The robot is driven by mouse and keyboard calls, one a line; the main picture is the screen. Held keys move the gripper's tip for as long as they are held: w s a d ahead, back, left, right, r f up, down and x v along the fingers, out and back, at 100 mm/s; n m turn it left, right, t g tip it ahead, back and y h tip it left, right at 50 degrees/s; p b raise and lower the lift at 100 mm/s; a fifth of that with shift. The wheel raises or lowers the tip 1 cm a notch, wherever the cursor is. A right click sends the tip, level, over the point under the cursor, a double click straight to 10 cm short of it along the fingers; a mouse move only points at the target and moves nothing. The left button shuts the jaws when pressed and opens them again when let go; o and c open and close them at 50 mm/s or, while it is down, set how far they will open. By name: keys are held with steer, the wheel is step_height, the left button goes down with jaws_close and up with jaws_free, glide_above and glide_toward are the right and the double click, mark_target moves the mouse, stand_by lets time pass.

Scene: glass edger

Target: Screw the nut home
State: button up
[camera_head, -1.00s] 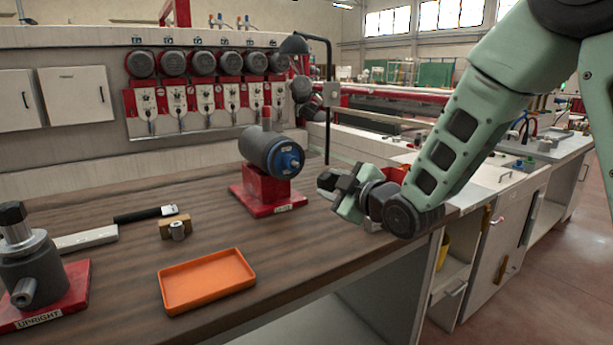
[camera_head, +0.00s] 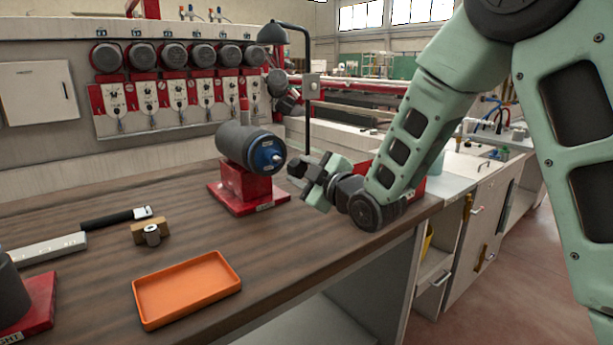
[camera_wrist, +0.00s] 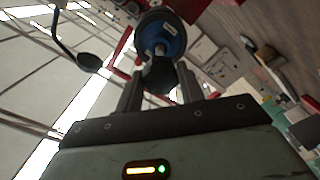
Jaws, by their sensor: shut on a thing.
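A dark grey cylinder (camera_head: 232,142) with a blue end face (camera_head: 268,156) lies level on a red stand (camera_head: 238,196). A small stub shows at the middle of the blue face. My gripper (camera_head: 304,172) is to the right of this face and shut on a dark nut (camera_head: 295,167). In the wrist view, the nut (camera_wrist: 160,76) sits between the two fingers and lies in front of the blue face (camera_wrist: 160,35), hiding its lower middle. In the head view the nut looks close to the stub but apart from it; whether they touch is unclear.
An orange tray (camera_head: 187,287) lies empty at the front of the wooden bench. Behind it are a small block with a grey metal piece (camera_head: 151,234) and a black-handled tool (camera_head: 115,218). A lamp (camera_head: 272,34) stands behind the cylinder. Another red stand (camera_head: 38,300) is at left.

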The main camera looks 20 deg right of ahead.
mark_target(280, 161)
steer(key=shift+x, duration=2.15)
steer(key=shift+b, duration=1.3)
steer(key=shift+x, duration=1.4)
